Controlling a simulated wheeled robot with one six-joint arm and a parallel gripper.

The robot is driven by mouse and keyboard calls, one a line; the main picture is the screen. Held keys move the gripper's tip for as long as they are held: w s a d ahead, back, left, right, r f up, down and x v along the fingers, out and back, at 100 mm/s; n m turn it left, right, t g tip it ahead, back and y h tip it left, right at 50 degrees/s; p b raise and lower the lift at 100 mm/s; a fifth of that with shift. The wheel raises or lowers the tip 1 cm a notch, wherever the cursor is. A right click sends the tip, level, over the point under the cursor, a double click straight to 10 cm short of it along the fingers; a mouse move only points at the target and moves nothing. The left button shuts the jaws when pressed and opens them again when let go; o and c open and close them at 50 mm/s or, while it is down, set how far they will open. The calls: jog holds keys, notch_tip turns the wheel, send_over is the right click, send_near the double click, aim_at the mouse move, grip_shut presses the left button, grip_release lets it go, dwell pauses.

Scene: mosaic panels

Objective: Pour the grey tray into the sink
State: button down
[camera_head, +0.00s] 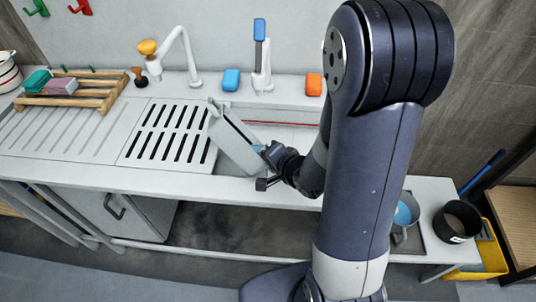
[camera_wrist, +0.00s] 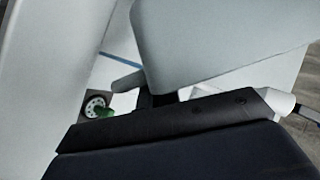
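The grey tray (camera_head: 236,145) is steeply tilted over the left part of the sink (camera_head: 290,116) in the head view. My gripper (camera_head: 267,154) is at the tray's right edge and appears shut on it. In the wrist view the tray (camera_wrist: 220,40) fills the upper right as a pale panel, with my gripper (camera_wrist: 158,98) at its lower edge. A round drain (camera_wrist: 95,104) shows below, with a small green thing (camera_wrist: 106,113) beside or on it. The tray's inside is not clearly seen. My arm hides the sink's right end.
A slotted drainer (camera_head: 165,132) lies left, with a wooden rack (camera_head: 75,90) beyond. A black pot (camera_head: 458,220) is at right.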

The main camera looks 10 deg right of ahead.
jog(key=shift+w+d+r+m+y+p, duration=0.15)
jog(key=shift+d+m+y+p, duration=0.15)
jog(key=shift+y+p, duration=0.35)
jog(key=shift+s+d+r+m+y+p, duration=0.15)
jog(key=shift+m+y+p, duration=0.25)
jog(key=shift+p, duration=0.45)
jog(key=shift+w+d+p, duration=0.2)
jog(key=shift+d+p, duration=0.2)
jog(key=shift+p, duration=0.2)
dwell(0.7)
